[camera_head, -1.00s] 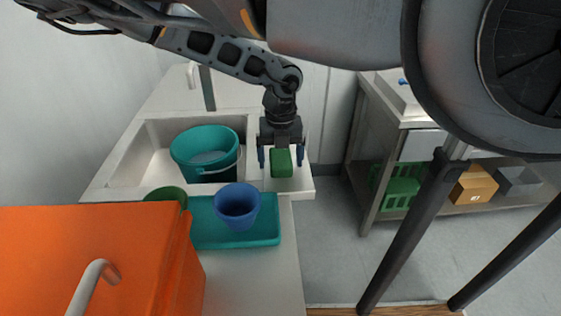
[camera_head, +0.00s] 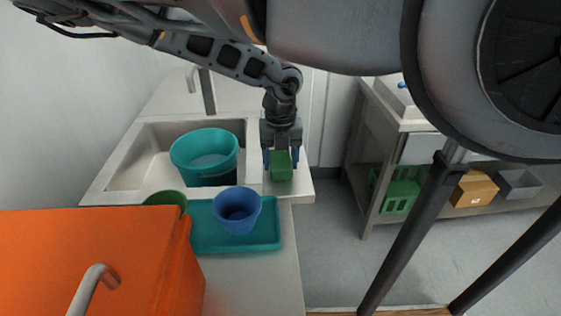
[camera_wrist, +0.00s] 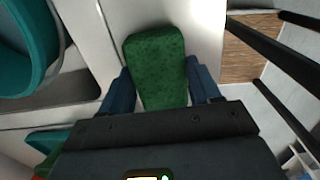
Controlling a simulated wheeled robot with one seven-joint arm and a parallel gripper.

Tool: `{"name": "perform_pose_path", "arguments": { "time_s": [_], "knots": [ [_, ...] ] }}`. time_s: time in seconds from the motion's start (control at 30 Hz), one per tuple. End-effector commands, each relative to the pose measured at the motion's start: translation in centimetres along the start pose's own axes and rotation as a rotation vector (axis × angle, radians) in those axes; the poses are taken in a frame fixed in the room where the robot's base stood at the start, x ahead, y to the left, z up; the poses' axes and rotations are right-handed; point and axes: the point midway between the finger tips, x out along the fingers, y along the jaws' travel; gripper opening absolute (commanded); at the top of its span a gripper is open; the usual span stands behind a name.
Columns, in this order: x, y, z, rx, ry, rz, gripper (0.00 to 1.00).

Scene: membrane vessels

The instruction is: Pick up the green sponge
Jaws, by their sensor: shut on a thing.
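The green sponge (camera_head: 281,166) is at the counter's right part, beside the sink. My gripper (camera_head: 281,160) has its blue fingers on both sides of the sponge and is shut on it. In the wrist view the sponge (camera_wrist: 157,68) sits between the two blue fingers (camera_wrist: 160,88), with its far end sticking out past them. I cannot tell whether the sponge touches the counter below.
A teal bucket (camera_head: 204,153) stands in the sink (camera_head: 150,137) left of my gripper. A teal tray (camera_head: 262,232) holds a blue cup (camera_head: 237,211) nearer. An orange box (camera_head: 90,255) fills the lower left. A metal shelf unit (camera_head: 378,130) stands right.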

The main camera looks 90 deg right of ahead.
Motion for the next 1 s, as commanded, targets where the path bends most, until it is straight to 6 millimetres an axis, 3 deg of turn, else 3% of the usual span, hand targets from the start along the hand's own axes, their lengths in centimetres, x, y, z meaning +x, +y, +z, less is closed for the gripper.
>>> {"name": "perform_pose_path", "arguments": {
  "time_s": [0.27, 0.7, 1.0],
  "knots": [
    [-3.9, 0.1, 0.0, 0.0, -0.003, -0.001, 0.33],
    [-9.0, -5.6, 7.4, 0.002, -0.001, -0.002, 0.33],
    [-10.5, -7.0, 9.2, 0.001, 0.0, -0.001, 0.33]
  ]
}}
